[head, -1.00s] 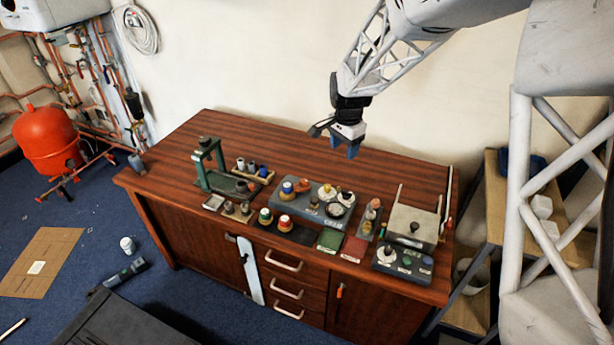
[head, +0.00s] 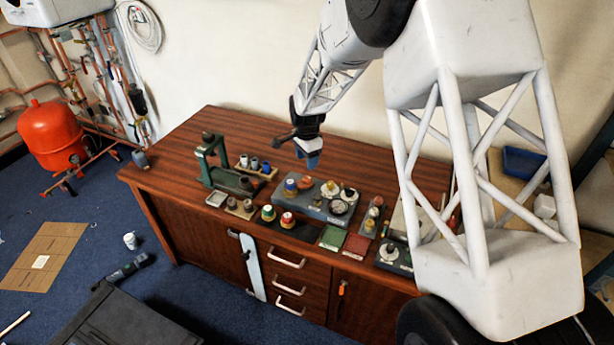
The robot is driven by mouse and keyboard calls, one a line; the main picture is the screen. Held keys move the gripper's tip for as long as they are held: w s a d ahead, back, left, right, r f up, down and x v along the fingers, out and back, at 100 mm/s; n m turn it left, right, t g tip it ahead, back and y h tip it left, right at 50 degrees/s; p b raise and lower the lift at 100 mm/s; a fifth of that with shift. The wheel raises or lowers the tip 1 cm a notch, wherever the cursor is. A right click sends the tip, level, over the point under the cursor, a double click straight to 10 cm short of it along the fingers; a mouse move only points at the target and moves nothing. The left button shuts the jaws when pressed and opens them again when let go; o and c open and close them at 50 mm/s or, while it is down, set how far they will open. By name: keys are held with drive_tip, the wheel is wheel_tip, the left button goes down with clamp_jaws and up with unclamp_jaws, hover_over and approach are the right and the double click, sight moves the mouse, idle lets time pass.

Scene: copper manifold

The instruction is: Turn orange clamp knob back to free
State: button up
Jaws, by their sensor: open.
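A small orange-red knob (head: 305,183) stands on the grey fixture block (head: 318,211) on the wooden bench, beside a blue-topped knob (head: 290,185). It looks like the orange clamp knob, but it is too small to read its marking or turn position. My gripper (head: 309,160) hangs above the back of this block, pointing down, with its blue fingers apart and empty. It is clear of the knob and touches nothing.
The bench (head: 180,150) carries a green press (head: 212,160) at left. Green-banded (head: 267,213) and red-banded (head: 287,219) knobs stand in front of the block. Green (head: 333,237) and red (head: 356,246) mats lie to the right. My arm hides part of the bench's right side.

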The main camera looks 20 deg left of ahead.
sight(307, 177)
drive_tip(key=shift+f, duration=0.1)
drive_tip(key=shift+f, duration=3.85)
drive_tip(key=shift+c, duration=0.5)
drive_tip(key=c, duration=0.8)
